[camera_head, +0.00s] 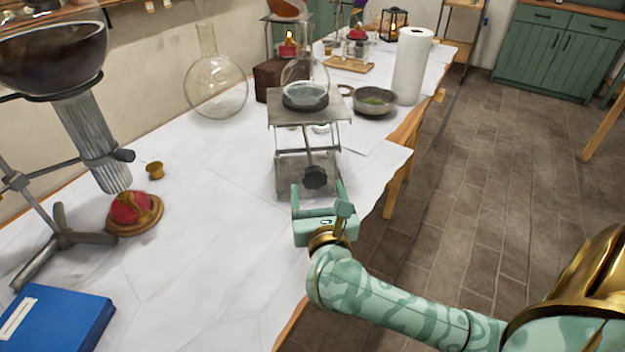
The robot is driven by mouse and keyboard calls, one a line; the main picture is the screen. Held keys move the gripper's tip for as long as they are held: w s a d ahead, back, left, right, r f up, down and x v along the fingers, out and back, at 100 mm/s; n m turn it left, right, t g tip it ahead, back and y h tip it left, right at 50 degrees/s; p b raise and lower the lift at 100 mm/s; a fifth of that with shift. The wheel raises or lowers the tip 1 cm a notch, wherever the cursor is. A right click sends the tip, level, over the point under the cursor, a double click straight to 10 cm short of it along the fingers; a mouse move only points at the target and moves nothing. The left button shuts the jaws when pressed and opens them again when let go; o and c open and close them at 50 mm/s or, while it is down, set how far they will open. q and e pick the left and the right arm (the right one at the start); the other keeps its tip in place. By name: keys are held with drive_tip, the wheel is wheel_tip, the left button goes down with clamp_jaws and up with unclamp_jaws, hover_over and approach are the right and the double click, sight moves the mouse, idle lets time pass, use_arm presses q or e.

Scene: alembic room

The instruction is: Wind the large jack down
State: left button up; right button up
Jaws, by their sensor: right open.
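The large jack (308,128) is a grey metal lab jack standing on the white-covered table, in the middle of the head view. Its top plate is raised well above its base. A round glass flask (305,85) with dark contents at its bottom stands on the plate. The jack's dark knob (315,177) faces me on its near side. My right gripper (318,196) is open and empty, just in front of the knob, with one finger to either side of it in the picture. I cannot tell whether it touches the knob. My left gripper is out of view.
A large dark-filled flask (55,50) on a stand and a red burner (132,208) are at the left. A blue book (58,318) lies at the front left. A bowl (374,101) and paper roll (412,66) stand behind the jack, right. The table's right edge is close to my arm.

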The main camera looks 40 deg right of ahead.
sight(315, 180)
drive_tip(key=x, duration=0.4)
drive_tip(key=shift+b, duration=0.4)
drive_tip(key=shift+w+d, duration=0.2)
drive_tip(key=shift+w, duration=0.15)
drive_tip(key=c, duration=1)
drive_tip(key=shift+r, duration=0.1)
